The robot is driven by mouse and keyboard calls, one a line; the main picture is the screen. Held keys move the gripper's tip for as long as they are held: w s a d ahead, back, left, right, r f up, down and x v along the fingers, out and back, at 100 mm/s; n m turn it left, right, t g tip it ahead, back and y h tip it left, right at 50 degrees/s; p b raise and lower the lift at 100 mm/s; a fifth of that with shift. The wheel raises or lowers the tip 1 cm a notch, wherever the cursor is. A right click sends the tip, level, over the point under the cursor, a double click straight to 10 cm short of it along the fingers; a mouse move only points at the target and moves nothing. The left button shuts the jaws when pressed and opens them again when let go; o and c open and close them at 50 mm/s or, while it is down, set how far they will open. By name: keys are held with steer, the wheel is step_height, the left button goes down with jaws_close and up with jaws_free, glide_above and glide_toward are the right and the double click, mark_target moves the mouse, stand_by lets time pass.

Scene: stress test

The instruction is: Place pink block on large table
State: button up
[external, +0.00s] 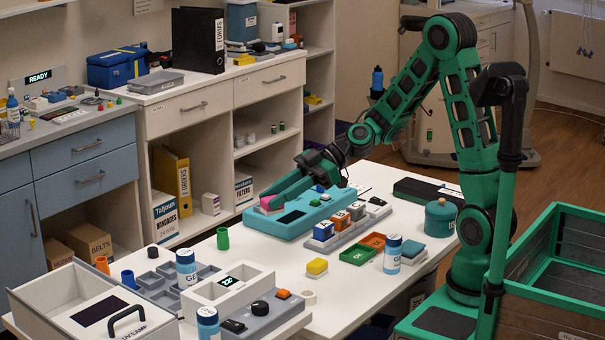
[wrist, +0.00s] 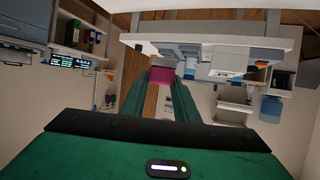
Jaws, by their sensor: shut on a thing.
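The pink block (external: 271,203) is at the tips of my green gripper (external: 268,198), at the left end of a teal device on the white table. My gripper is shut on the block. In the wrist view the pink block (wrist: 161,75) sits between the ends of the two green fingers (wrist: 160,84). The block appears just above or against the teal device; I cannot tell whether it touches. The large white table (external: 340,292) runs under the arm, with its front part partly covered by objects.
The teal device (external: 290,222) lies under my gripper. Beside it stand a grey rack with colored blocks (external: 323,232), green (external: 357,256) and orange trays, and a white-blue bottle (external: 392,254). A green cup (external: 222,239) stands left.

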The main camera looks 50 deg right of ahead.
mark_target(278, 272)
step_height(278, 272, down, 17)
steer(key=shift+r, duration=0.15)
stand_by(0.8)
steer(key=o, duration=0.9)
steer(key=shift+o, duration=0.6)
steer(key=v, duration=1.2)
steer(key=shift+s, duration=0.1)
